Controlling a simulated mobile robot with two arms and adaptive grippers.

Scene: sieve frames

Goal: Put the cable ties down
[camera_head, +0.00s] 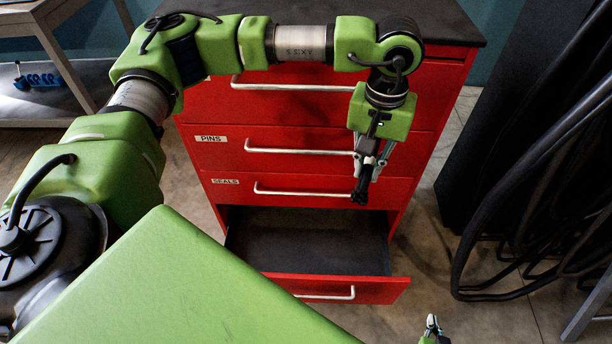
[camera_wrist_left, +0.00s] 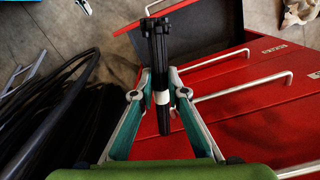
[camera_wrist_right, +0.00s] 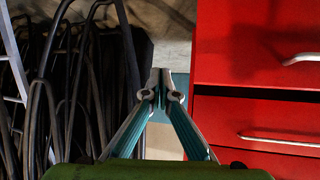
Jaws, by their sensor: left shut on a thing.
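My left gripper (camera_head: 368,165) points down in front of the red cabinet (camera_head: 310,100) and is shut on the cable ties (camera_head: 360,190). In the left wrist view the cable ties (camera_wrist_left: 160,45) are a black bundle with a white band, held between the fingers. The lowest drawer (camera_head: 300,240) stands pulled out, and its visible dark grey floor is bare. The cable ties hang above the right part of that drawer in the head view. My right gripper (camera_head: 432,326) is at the bottom edge of the head view. In the right wrist view its fingertips (camera_wrist_right: 161,78) meet, with nothing visible between them.
Closed drawers labelled PINS (camera_head: 210,139) and SEALS (camera_head: 225,181) are above the open one. Black hoses (camera_head: 530,200) hang at the right. A bench (camera_head: 60,110) with a blue object (camera_head: 38,79) stands at the left. Some floor is bare right of the cabinet.

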